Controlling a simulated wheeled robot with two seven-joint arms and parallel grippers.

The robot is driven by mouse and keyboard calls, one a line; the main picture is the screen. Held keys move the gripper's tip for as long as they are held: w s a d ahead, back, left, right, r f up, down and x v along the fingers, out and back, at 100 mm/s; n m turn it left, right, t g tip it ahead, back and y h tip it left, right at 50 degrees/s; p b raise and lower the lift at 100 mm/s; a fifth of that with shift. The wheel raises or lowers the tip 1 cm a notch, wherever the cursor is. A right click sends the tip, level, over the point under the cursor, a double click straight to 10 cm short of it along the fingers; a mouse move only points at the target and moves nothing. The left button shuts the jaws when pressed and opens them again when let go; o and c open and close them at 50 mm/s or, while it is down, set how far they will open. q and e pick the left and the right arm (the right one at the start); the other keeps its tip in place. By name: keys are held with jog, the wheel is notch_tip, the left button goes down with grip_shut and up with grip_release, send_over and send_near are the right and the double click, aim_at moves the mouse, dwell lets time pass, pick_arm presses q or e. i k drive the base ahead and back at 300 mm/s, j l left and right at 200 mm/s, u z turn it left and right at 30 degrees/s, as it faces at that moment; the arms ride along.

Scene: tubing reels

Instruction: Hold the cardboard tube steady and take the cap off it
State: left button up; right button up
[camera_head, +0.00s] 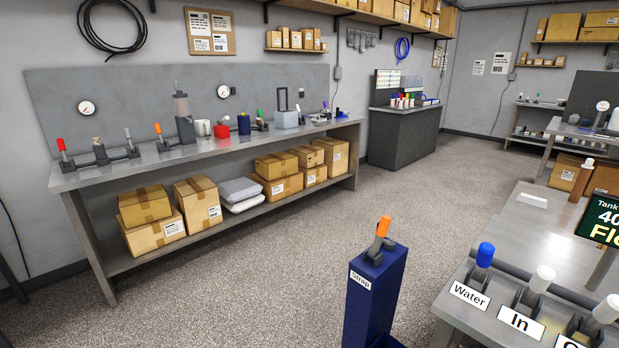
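Neither of my grippers is in view. An orange-topped piece (383,227) stands upright on a dark blue post (376,290) labelled "Strap" in the lower middle. A blue-topped fitting (485,255) stands behind a "Water" label at the right. A white-topped fitting (542,277) is behind an "In" label, and a similar one (607,309) is cut by the right edge. Whether these tops are caps or handles, I cannot tell.
A long grey workbench (230,152) with gauges and fittings runs along the left wall, with cardboard boxes (152,222) on its lower shelf. A grey table (540,222) stands at the right with a dark sign (602,220).

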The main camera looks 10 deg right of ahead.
aim_at(584, 173)
jog(key=i+j+u, duration=0.2)
jog(key=i+u, duration=0.2)
jog(key=i, duration=0.4)
jog(key=i+u, duration=0.35)
jog(key=i, duration=0.5)
jog(key=i+l+z, duration=0.2)
jog(key=i+z, duration=1.2)
jog(key=i+j+z, duration=0.3)
jog(key=z, duration=0.15)
jog(key=i+l+z, duration=0.2)
jog(key=z, duration=0.25)
jog(key=i+l+z, duration=0.1)
jog(key=i+z, duration=0.6)
jog(key=z, duration=0.25)
jog(key=i+j+z, duration=0.15)
jog(key=i+z, duration=0.15)
jog(key=z, duration=0.15)
jog(key=i+j+z, duration=0.2)
jog(key=z, duration=0.25)
jog(key=i+j+z, duration=0.15)
jog(key=i+j, duration=0.2)
jog(key=i, duration=0.05)
